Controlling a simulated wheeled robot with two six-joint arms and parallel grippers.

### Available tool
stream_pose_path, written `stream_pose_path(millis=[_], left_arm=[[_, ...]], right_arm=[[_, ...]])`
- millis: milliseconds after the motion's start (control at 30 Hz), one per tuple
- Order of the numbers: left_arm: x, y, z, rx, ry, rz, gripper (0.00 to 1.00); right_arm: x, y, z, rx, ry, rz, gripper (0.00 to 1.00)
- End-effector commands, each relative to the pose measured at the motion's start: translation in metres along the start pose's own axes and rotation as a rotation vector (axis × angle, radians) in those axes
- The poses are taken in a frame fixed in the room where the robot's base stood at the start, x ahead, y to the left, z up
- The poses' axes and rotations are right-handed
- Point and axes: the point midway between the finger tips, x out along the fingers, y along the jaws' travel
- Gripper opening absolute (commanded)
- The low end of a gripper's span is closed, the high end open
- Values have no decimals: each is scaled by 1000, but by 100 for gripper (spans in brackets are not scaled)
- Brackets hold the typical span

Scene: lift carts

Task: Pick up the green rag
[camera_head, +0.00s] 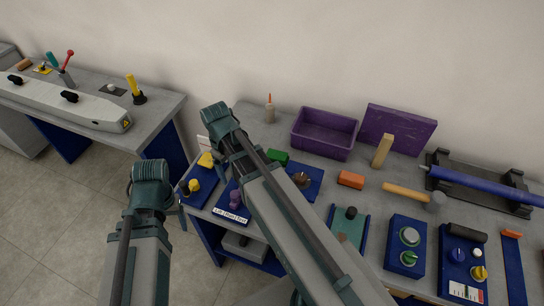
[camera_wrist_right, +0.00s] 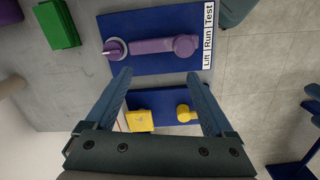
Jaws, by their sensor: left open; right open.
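A green folded-looking block (camera_head: 277,156), the only clearly green loose thing, lies on the grey workbench just in front of the purple bin. I cannot tell if it is cloth. It also shows at the upper left of the right wrist view (camera_wrist_right: 57,24). My right gripper (camera_wrist_right: 158,88) is open and empty, its fingers over a blue board with a yellow block and yellow knob, apart from the green thing. In the head view the right arm hides its gripper. My left gripper (camera_head: 181,213) is mostly hidden by its own arm, left of the bench, away from the green thing.
A purple bin (camera_head: 323,135) stands behind the green thing. A blue board with a purple lever (camera_wrist_right: 150,46) is beside it. An orange block (camera_head: 351,180), a mallet (camera_head: 405,191) and control boxes (camera_head: 405,250) fill the right. A second bench (camera_head: 165,103) stands at left.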

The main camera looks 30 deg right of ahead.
Motion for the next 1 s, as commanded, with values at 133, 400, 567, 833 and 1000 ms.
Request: stream_pose_path(millis=[133,400,567,833,1000], left_arm=[[-6,-1,0,0,0,0,71],[-16,-2,1,1,0,0,71],[-17,-2,1,1,0,0,71],[-14,-1,1,1,0,0,71],[0,0,0,0,0,0,71]], right_arm=[[-4,55,-4,-41,12,-11,88],[-9,170,15,-155,43,-26,88],[-9,200,26,-196,53,-27,88],[-6,204,29,-206,56,-26,88],[9,204,28,-205,56,-26,88]])
